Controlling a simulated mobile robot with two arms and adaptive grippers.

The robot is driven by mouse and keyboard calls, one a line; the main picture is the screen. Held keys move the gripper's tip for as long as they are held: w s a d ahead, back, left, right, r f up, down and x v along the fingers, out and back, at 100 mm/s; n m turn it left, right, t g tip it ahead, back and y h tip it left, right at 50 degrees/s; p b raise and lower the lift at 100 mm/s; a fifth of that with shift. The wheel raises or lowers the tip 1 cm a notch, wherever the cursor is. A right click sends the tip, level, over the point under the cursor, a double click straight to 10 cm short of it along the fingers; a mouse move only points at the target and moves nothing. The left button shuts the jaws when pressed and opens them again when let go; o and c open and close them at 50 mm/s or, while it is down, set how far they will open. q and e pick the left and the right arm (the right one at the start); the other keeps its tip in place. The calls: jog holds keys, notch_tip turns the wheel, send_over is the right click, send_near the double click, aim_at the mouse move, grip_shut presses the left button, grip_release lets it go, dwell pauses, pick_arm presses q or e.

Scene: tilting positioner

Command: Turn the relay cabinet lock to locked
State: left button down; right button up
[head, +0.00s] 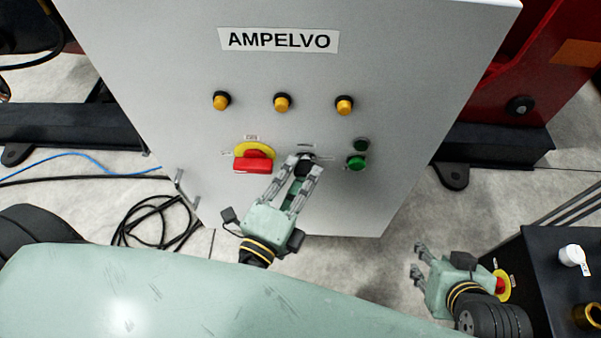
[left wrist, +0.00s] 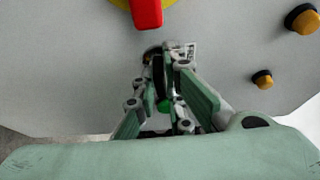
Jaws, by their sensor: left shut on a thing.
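The relay cabinet lock (head: 307,156) is a small dark knob on the grey cabinet front, between the red switch and the green button. My left gripper (head: 304,165) is shut on the lock, one finger on each side. The fingers cover most of the lock, so its exact angle and the small labels around it cannot be read. In the left wrist view the lock (left wrist: 157,66) shows as a dark piece between the fingertips (left wrist: 163,72). My right gripper (head: 417,259) is open and empty, low at the right, away from the cabinet.
A red rotary switch on a yellow plate (head: 254,157) sits close left of the lock. A green button (head: 356,162) is close right. Several amber lamps (head: 282,103) are above. A black box (head: 540,270) stands near my right gripper. Cables (head: 150,220) lie on the floor.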

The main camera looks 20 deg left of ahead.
pick_arm(q)
jog(key=c, duration=1.8)
grip_release()
jog(key=shift+s, duration=0.1)
jog(key=s, duration=0.4)
jog(key=s+a, duration=0.1)
jog(key=s, duration=0.6)
jog(key=shift+s+a, duration=0.2)
jog(key=shift+s, duration=0.2)
